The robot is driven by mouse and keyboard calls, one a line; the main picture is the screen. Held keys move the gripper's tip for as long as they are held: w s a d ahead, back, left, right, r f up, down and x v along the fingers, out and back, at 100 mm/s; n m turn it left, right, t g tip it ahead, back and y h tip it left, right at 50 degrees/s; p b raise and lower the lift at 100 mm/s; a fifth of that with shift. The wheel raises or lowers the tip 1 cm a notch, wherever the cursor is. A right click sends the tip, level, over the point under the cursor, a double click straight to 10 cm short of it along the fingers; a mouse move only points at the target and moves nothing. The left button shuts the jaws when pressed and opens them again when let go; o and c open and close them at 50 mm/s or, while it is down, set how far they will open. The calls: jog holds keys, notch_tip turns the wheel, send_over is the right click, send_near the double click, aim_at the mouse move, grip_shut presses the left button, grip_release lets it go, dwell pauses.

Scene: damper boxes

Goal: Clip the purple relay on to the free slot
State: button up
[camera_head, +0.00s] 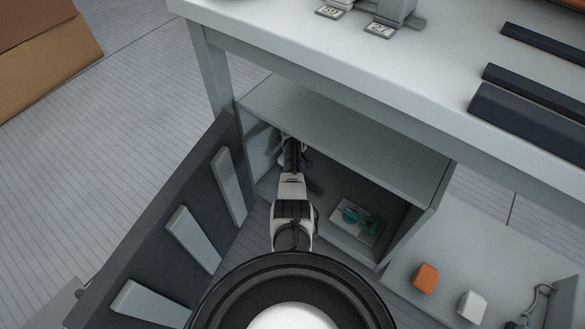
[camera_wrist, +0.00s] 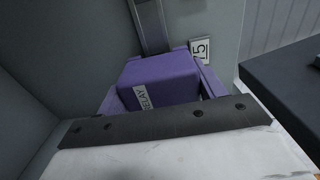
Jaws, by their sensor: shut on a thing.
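The purple relay (camera_wrist: 160,80) is a box with a pale RELAY label on its face. It fills the middle of the wrist view, in front of a grey vertical strip (camera_wrist: 150,25) on the cabinet wall. Purple side parts flank its lower edge. My gripper (camera_head: 291,148) reaches into the left part of the open cabinet under the bench. It is shut on the relay; its fingertips are mostly hidden.
A number plate (camera_wrist: 200,51) is on the wall right of the relay. The open dark door (camera_head: 165,235) with pale blocks stands left of my arm. A green part on a white board (camera_head: 345,228) lies inside the cabinet. Orange (camera_head: 426,278) and white (camera_head: 472,306) blocks sit at right.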

jog(key=shift+f+b, duration=0.75)
jog(key=shift+f, duration=0.2)
jog(key=o, duration=1.4)
jog(key=shift+o, duration=0.2)
notch_tip(320, 180, up, 8)
jog(key=p, duration=0.3)
jog(key=shift+f+p, duration=0.25)
jog(key=shift+p, duration=0.1)
jog(key=shift+s, duration=0.1)
